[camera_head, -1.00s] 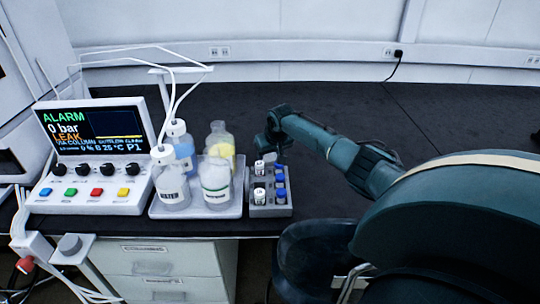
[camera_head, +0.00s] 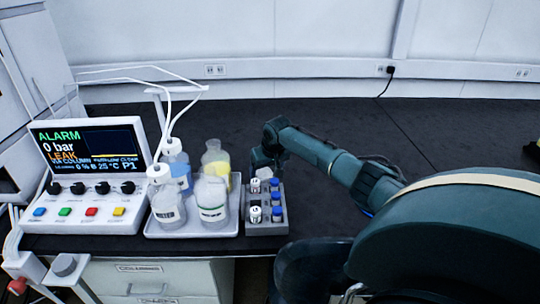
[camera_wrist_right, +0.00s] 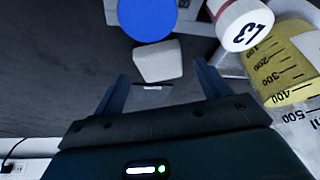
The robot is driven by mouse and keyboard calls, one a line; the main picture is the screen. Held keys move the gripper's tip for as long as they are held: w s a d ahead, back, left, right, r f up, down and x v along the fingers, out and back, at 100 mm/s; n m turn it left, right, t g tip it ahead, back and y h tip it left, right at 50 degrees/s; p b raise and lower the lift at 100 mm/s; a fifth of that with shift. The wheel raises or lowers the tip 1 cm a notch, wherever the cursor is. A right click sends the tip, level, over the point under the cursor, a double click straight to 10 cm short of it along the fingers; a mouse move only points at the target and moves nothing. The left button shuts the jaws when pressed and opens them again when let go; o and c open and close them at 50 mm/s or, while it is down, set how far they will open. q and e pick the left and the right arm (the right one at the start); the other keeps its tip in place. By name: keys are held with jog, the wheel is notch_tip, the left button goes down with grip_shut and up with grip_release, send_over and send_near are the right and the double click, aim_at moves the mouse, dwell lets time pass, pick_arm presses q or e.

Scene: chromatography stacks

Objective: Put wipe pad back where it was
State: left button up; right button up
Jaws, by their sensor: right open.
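The wipe pad looks to be the small white block (camera_wrist_right: 157,62) in the right wrist view, lying on the dark bench just beyond the fingertips. In the head view a pale patch behind the vial rack (camera_head: 268,174) seems to be the same pad, partly hidden. My right gripper (camera_head: 262,160) is low over the bench behind the rack. In the wrist view its two fingers (camera_wrist_right: 162,70) are apart, with the pad lined up between their tips; I cannot tell whether they touch it. My left gripper is not in view.
The grey vial rack (camera_head: 279,228) holds blue- and white-capped vials close to my gripper. A white tray (camera_head: 190,231) of bottles stands to its left, and an alarm console (camera_head: 85,217) further left.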

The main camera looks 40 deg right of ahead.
jog(key=v, duration=0.9)
jog(key=shift+r+p, duration=0.35)
jog(key=shift+p, duration=0.1)
